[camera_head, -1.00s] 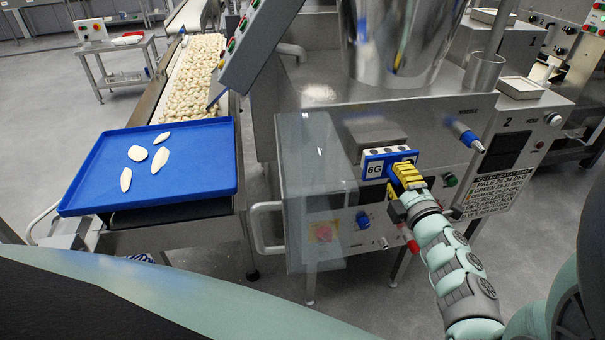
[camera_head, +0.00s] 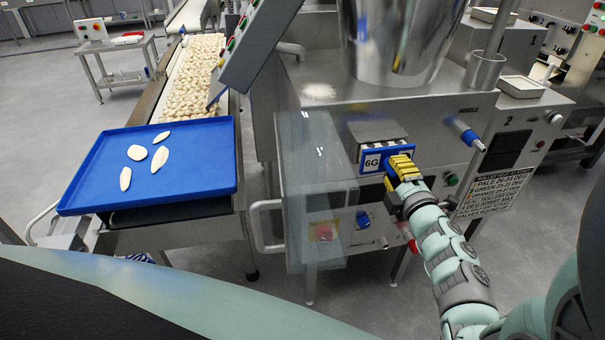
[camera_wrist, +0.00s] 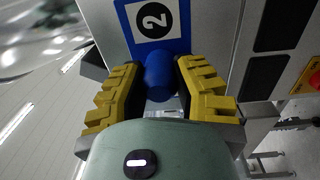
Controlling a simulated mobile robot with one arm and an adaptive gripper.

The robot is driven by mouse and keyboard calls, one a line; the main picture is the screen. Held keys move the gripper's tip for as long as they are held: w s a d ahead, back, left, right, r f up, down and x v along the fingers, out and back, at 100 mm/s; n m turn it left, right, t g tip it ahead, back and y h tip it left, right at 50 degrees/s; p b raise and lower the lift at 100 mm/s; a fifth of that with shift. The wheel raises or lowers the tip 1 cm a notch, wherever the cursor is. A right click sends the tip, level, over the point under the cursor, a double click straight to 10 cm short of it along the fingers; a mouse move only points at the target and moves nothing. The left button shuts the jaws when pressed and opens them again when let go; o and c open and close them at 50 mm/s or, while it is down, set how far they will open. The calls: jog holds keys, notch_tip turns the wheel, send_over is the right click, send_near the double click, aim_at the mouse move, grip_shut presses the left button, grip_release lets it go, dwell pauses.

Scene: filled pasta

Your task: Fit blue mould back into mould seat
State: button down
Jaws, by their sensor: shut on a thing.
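In the wrist view, the blue mould (camera_wrist: 184,44) shows a white label with a 2. My gripper (camera_head: 401,164) is shut on the mould's round blue handle (camera_wrist: 159,76), which sits between the yellow ribbed fingers in the wrist view (camera_wrist: 160,80). The mould is at the mould seat (camera_head: 376,131) on the steel machine's front, its rear under the metal hood. How deep it sits is hidden.
A clear guard door (camera_head: 312,190) stands just left of the mould. A blue-collared nozzle (camera_head: 467,136) juts out to the right. Knobs and a red button (camera_head: 323,232) sit below. A blue tray (camera_head: 205,180) with several pasta pieces is at left.

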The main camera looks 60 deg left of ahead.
jog(key=shift+b+x, duration=0.35)
jog(key=shift+x, duration=0.9)
dwell(0.6)
jog(key=shift+s, duration=0.15)
jog(key=c, duration=0.9)
grip_release()
jog(key=shift+a, duration=0.15)
jog(key=o, duration=0.5)
jog(key=shift+d, duration=0.2)
jog(key=shift+v, duration=3.35)
